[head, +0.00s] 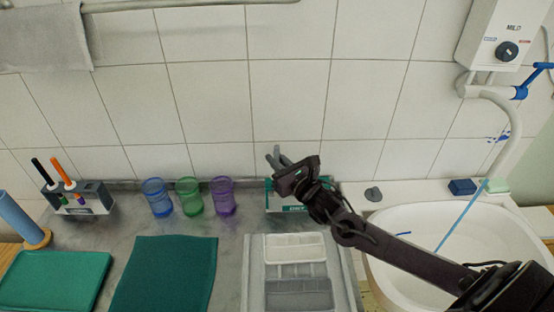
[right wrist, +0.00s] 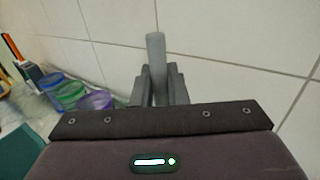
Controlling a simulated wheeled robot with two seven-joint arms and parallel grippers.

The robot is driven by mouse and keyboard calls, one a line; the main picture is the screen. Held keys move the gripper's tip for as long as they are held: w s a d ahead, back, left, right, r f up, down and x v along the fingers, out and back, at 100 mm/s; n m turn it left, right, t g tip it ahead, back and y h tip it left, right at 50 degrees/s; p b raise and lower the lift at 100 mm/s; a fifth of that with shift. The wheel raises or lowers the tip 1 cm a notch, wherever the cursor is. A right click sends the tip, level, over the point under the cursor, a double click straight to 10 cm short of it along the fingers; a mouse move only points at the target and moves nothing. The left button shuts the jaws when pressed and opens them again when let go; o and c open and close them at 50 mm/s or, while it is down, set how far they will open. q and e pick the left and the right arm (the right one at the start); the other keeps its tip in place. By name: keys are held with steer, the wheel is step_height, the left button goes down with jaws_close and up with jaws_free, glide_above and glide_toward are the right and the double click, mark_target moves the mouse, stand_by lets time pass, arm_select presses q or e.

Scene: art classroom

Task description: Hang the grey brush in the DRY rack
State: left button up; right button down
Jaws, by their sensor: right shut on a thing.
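My right gripper (head: 280,164) is shut on the grey brush (right wrist: 156,50). In the right wrist view its plain grey handle stands up between the two fingers (right wrist: 158,88). In the head view the gripper is over the teal rack marked DRY (head: 270,205), at the back of the counter by the tiled wall. My gripper and arm hide part of this rack. The brush's lower end is hidden, so I cannot tell whether it touches the rack. My left gripper is not in view.
Blue (head: 157,197), green (head: 188,196) and purple (head: 222,196) cups stand left of the DRY rack. Another rack (head: 90,200) holds black and orange brushes. A paint tray (head: 254,280) lies in front, and a white sink (head: 400,220) is at right.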

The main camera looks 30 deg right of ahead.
mark_target(277, 147)
steer(key=shift+f+b, duration=0.75)
steer(key=shift+f, duration=0.25)
steer(key=c, duration=0.8)
jaws_free()
steer(key=shift+r+p, duration=3.15)
steer(key=shift+r, duration=0.9)
steer(key=shift+f, duration=0.15)
